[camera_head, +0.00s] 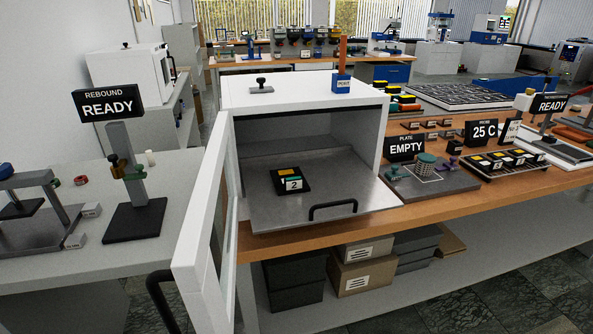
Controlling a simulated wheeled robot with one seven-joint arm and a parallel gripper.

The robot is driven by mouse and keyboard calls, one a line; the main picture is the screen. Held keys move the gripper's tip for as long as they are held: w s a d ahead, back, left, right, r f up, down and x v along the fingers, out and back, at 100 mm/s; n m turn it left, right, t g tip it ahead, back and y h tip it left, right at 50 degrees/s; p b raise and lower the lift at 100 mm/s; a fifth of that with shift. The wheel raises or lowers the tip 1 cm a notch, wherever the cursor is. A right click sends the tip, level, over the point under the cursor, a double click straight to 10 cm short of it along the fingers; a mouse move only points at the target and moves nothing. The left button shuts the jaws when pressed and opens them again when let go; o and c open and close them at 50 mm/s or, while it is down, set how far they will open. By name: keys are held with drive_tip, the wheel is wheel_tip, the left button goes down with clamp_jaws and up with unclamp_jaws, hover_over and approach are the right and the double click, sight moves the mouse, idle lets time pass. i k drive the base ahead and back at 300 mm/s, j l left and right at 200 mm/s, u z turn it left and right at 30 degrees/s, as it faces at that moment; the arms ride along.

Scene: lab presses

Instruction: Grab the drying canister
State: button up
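My gripper is not in view.
The white oven (305,88) stands open, its door (203,250) swung toward me at left. A sample tray (505,162) lies right of the plate. Boxes (362,265) fill the lower shelf.

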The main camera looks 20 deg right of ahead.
sight(425, 162)
drive_tip(key=i+l+z, duration=0.2)
drive_tip(key=i+z, duration=0.95)
drive_tip(key=i, duration=0.15)
